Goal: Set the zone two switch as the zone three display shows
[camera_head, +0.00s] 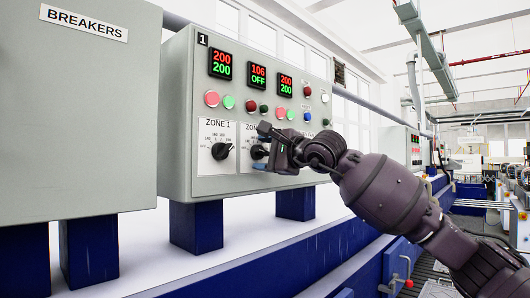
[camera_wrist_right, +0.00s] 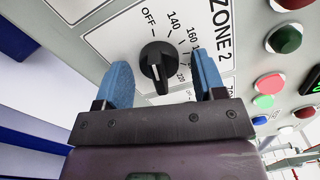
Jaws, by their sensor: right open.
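The zone three display (camera_head: 285,85) reads 200 in red over 200 in green. The zone two display (camera_head: 257,76) reads 106 in red over OFF in green. The zone two switch (camera_wrist_right: 157,62) is a black rotary knob on a white dial plate with OFF, 140, 160 and higher marks. I cannot tell surely which mark it points to. My right gripper (camera_wrist_right: 165,85) is open, its blue fingers on either side of the knob; contact is unclear. In the head view my right gripper (camera_head: 275,148) hides part of the zone two plate. My left gripper is out of view.
The zone 1 switch (camera_head: 220,151) sits close to the left on the same grey cabinet (camera_head: 176,150). Coloured buttons (camera_head: 228,102) lie above the dials. A BREAKERS cabinet (camera_head: 75,120) stands at left. A blue beam (camera_head: 300,260) runs below.

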